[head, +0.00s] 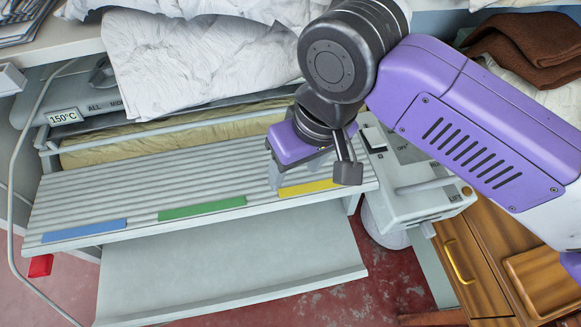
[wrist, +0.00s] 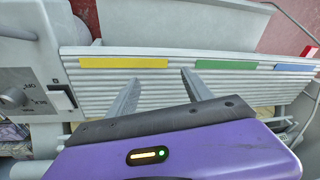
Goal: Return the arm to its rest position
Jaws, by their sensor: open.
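My gripper (head: 274,182) is at the end of my purple arm, low over the right end of the ironer's ribbed feed board (head: 140,190). In the wrist view its two fingers (wrist: 159,88) are spread apart with nothing between them, pointing toward the board's front edge. A yellow strip (head: 308,188) lies on that edge right by the gripper; it also shows in the wrist view (wrist: 123,62). I cannot tell whether the fingertips touch the board.
White cloth (head: 200,65) hangs from the shelf above the ironer. The control box (head: 415,185) stands close right of my gripper. Green (head: 202,208) and blue (head: 84,230) strips mark the board's edge. A lower tray (head: 235,270) juts out below. Brown folded cloth (head: 525,45) lies at top right.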

